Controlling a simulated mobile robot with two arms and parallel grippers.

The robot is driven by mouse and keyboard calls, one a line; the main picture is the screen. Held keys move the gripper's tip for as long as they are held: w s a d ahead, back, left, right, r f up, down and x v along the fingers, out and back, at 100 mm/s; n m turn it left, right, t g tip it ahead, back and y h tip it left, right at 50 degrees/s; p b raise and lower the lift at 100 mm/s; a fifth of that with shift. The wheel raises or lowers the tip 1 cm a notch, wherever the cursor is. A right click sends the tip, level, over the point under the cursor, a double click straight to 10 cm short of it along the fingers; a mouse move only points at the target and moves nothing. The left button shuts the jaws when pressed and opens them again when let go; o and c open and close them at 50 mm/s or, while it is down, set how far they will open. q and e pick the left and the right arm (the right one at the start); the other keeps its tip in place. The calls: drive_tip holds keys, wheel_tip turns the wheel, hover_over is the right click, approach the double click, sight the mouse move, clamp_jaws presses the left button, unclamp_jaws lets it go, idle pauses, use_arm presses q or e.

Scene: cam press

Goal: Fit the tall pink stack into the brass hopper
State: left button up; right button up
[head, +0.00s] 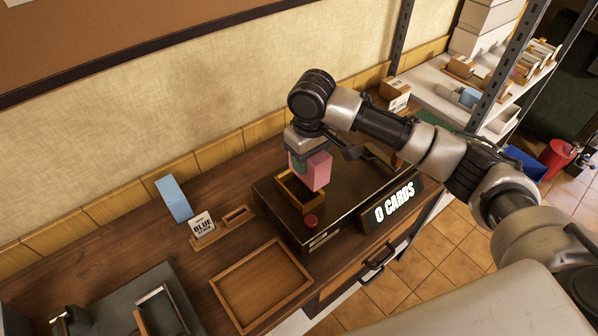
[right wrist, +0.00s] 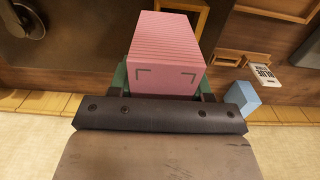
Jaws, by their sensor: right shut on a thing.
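The tall pink stack (head: 316,172) is in my right gripper (head: 304,158), which is shut on it. In the right wrist view, the pink stack (right wrist: 165,45) shows its layered side and a face with dark corner marks, between the green finger pads. The brass hopper (head: 290,192) is an open frame on top of the dark machine. The stack is above the hopper, toward its right side in the head view, and hides part of it. Whether they touch is hard to tell. Part of the hopper (right wrist: 200,20) shows beyond the stack in the wrist view. My left gripper is not in view.
The dark machine (head: 345,200) has a red button (head: 311,221) and a sign (head: 394,203) reading "0 CARDS". A blue stack (head: 173,199), a "BLUE" label card (head: 202,226) and an empty wooden tray (head: 262,286) are to the left. A shelf stands at right.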

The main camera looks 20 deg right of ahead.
sight(300, 178)
drive_tip(key=shift+a+f, duration=0.4)
drive_tip(key=shift+a, duration=0.35)
drive_tip(key=shift+a+f, duration=0.45)
wheel_tip(300, 178, down, 3)
drive_tip(key=shift+f+p, duration=0.1)
drive_tip(key=shift+p, duration=0.65)
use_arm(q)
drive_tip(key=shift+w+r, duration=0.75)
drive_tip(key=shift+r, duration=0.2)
use_arm(e)
drive_tip(key=shift+f, duration=0.3)
drive_tip(key=shift+f, duration=0.1)
drive_tip(key=o, duration=1.1)
use_arm(q)
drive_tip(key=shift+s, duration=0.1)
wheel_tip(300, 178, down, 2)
drive_tip(key=b, duration=0.2)
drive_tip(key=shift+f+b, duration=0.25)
drive_tip(key=shift+b, duration=0.05)
use_arm(e)
wheel_tip(300, 178, up, 12)
drive_tip(key=shift+r, duration=0.15)
